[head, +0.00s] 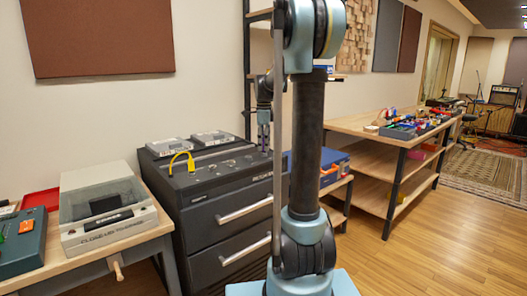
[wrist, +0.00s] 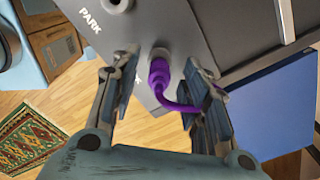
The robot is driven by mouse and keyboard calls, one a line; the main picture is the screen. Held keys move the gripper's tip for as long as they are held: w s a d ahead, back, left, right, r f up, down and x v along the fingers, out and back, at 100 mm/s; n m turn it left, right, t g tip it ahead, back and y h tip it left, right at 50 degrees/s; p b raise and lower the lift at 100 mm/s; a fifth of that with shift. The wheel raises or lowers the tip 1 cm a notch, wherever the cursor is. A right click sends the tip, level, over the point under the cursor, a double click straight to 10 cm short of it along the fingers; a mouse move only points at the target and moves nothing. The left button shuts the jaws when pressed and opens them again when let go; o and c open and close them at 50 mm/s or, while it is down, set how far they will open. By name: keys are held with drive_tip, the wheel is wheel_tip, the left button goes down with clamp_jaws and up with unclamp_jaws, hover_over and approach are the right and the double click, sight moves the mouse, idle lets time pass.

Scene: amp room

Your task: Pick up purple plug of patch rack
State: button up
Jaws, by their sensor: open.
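The purple plug (wrist: 159,72) shows in the wrist view, seated in a round socket on the grey panel of the patch rack (wrist: 205,28). Its purple cable bends down and to the right, passing close to the right finger. My gripper (wrist: 160,80) is open, with one finger on each side of the plug and a gap to it. In the head view my gripper (head: 263,135) points down over the right end of the dark patch rack (head: 225,205). I cannot make out the purple plug there.
A yellow cable (head: 182,158) arches on the rack's left top, near two grey boxes (head: 190,143). A blue case (head: 335,165) stands right of the rack. A cream machine (head: 105,208) is on the left table. Wooden floor (head: 440,240) is clear at right.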

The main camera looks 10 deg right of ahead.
drive_tip(key=shift+c, duration=0.3)
clamp_jaws()
wheel_tip(320, 180, up, 10)
drive_tip(key=shift+r, duration=0.1)
idle(0.4)
